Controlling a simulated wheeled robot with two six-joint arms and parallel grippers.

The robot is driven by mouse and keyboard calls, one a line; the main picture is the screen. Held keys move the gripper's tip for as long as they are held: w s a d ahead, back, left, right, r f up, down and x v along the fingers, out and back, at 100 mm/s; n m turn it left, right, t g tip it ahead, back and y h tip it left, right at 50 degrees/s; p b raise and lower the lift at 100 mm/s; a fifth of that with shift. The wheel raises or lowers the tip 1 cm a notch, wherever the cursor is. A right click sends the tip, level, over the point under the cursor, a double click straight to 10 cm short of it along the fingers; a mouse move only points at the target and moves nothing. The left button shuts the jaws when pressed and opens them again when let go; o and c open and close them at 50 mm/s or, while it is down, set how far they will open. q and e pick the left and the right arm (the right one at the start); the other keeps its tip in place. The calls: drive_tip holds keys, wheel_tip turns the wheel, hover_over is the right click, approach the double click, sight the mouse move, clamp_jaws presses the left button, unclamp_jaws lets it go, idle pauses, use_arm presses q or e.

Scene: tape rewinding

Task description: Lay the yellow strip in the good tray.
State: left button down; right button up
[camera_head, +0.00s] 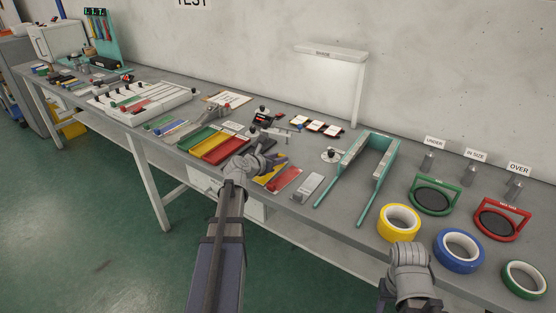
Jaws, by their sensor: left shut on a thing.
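My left gripper (274,159) is over the middle of the bench, right of the coloured trays. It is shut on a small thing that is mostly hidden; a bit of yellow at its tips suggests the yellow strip. A green tray (198,138), a yellow tray and a red tray (226,152) lie side by side, left of the gripper. I cannot read which is the good tray. A flat yellow piece (268,179) and a red piece (287,179) lie just below the gripper. My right gripper (409,254) is at the bench's front right; its fingers cannot be made out.
A teal frame (380,143) stands right of the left gripper. Yellow (382,225), blue (441,260) and green (508,287) tape rolls lie at the right, near green and red ring gauges. A lamp post (359,95) rises behind. A white rack (110,108) stands left.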

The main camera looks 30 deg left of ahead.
use_arm(q)
drive_tip(key=c, duration=0.6)
unclamp_jaws()
drive_tip(key=shift+f, duration=0.1)
drive_tip(key=shift+r+p, duration=0.3)
wheel_tip(320, 180, up, 4)
drive_tip(key=p, duration=0.4)
hover_over(261, 179)
drive_tip(key=shift+s+r, duration=0.15)
drive_tip(key=shift+s, duration=0.4)
drive_tip(key=shift+c, duration=0.3)
